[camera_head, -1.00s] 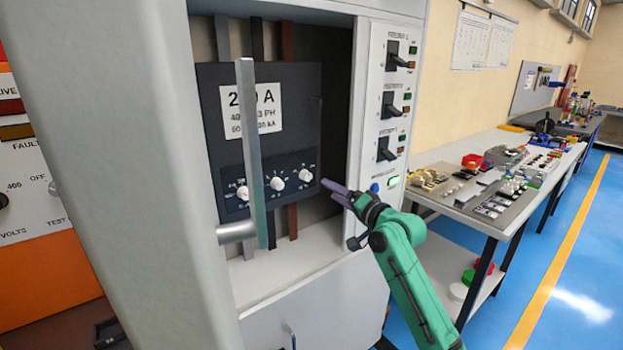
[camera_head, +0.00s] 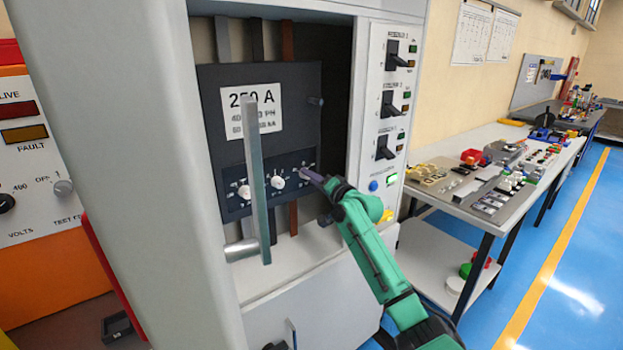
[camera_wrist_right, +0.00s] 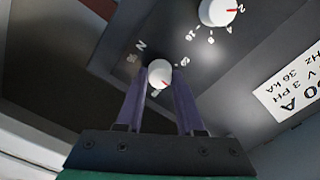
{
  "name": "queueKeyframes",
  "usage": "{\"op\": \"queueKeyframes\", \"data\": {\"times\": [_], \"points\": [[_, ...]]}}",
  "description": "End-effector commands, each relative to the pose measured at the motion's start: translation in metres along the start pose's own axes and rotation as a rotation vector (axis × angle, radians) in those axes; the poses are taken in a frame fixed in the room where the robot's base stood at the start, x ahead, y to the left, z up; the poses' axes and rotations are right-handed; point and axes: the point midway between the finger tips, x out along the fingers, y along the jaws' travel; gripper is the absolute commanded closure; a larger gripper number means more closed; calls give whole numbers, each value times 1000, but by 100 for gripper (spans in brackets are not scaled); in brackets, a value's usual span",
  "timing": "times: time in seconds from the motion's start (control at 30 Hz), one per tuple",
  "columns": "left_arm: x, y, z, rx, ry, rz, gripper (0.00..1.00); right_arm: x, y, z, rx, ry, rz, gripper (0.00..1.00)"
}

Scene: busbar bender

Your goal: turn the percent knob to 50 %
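The dark breaker panel (camera_head: 226,140), labelled 250 A, has a row of small white knobs. A left knob (camera_head: 244,192) and a middle knob (camera_head: 277,182) show in the head view; my right gripper (camera_head: 308,174) covers the right end of the row. In the right wrist view, a white knob with a red pointer (camera_wrist_right: 159,73) sits between the tips of my right gripper (camera_wrist_right: 158,80), which look open around it; contact is unclear. A neighbouring knob (camera_wrist_right: 218,10) is beyond. My left gripper is out of view.
A grey upright bar handle (camera_head: 259,185) stands in front of the panel's left part. Black switches (camera_head: 388,105) line the cabinet's right face. A workbench (camera_head: 490,140) with parts stands to the right, beside clear blue floor.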

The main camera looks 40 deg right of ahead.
Motion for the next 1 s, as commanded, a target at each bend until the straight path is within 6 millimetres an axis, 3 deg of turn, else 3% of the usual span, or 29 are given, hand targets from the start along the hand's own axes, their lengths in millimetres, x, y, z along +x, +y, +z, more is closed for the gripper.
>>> {"op": "queueKeyframes", "data": {"times": [0.47, 1.0], "points": [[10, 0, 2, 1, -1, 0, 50, 0, 2, 1, -124, 0, -1, 100], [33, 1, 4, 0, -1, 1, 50, 0, 2, 1, -600, -1, 1, 100]]}}
